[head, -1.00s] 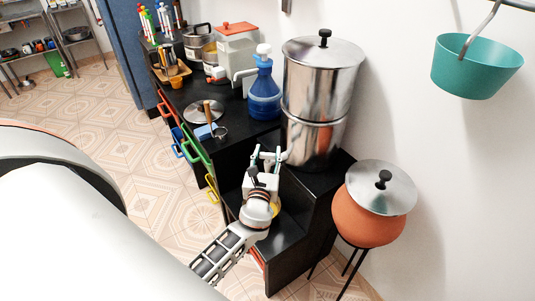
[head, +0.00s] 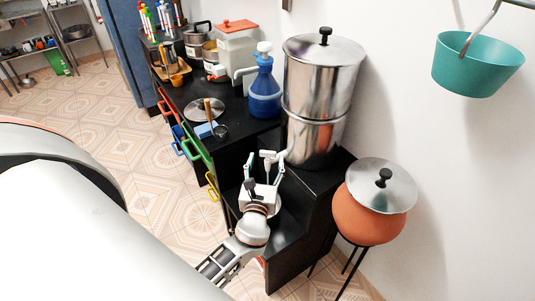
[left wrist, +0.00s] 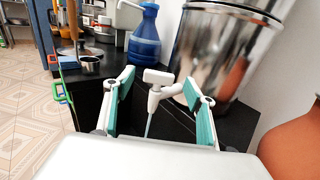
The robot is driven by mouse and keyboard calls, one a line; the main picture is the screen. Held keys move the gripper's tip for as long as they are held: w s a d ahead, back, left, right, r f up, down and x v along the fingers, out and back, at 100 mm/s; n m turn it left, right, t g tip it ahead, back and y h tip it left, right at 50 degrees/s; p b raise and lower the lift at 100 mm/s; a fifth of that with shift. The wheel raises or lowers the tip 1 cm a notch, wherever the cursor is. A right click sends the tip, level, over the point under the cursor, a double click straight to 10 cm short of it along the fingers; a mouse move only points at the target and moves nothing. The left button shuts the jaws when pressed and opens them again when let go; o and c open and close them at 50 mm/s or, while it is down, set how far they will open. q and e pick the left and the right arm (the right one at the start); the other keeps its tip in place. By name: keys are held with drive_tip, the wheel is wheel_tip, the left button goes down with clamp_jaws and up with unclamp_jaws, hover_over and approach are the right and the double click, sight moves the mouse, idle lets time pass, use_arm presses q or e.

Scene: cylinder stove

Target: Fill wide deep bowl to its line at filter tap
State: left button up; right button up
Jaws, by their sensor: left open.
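The filter is a tall polished steel cylinder (head: 318,95) with a black-knobbed lid, on the upper black step. Its white tap (left wrist: 160,88) sticks out low on the front, and a thin pale blue streak below the spout looks like running water. My left gripper (head: 265,160) is open, with its teal-padded fingers on either side of the tap; it also shows in the left wrist view (left wrist: 158,82). I cannot tell whether they touch it. The wide deep bowl is not clearly visible; only a pale curved edge shows beside my gripper, and the area under the tap is mostly hidden.
A blue bottle (head: 264,90) and a steel lid (head: 204,110) stand on the black counter left of the filter. A clay pot (head: 367,217) on a stand is to the right.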

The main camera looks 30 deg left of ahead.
use_arm(q)
drive_tip(key=v, duration=0.7)
idle(7.3)
